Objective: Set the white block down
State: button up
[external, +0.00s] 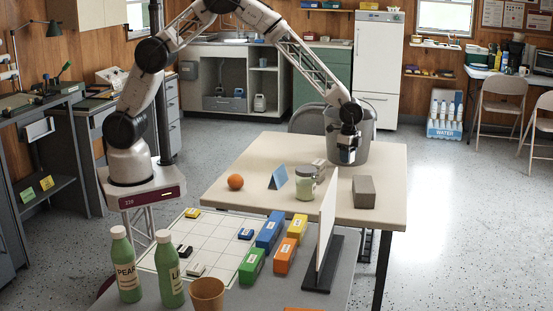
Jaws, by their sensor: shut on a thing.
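My gripper (344,156) is low over the far right part of the beige table, in front of a grey bucket. It is shut on a small pale thing, apparently the white block, mostly hidden by the fingers. I cannot tell whether this thing touches the table (235,200).
The jar (305,184), a blue folded card (278,178), an orange ball (235,182) and a grey block (364,191) stand around my gripper. The bucket (368,132) is close behind. An upright white panel (326,222) stands nearer the camera.

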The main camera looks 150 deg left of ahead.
aim_at(347, 176)
jog(key=shift+f, duration=1.05)
jog(key=shift+f, duration=1.85)
jog(key=shift+f, duration=0.1)
jog(key=o, duration=1)
jog(key=shift+c, duration=0.2)
notch_tip(347, 176, up, 12)
jog(key=shift+r, duration=0.1)
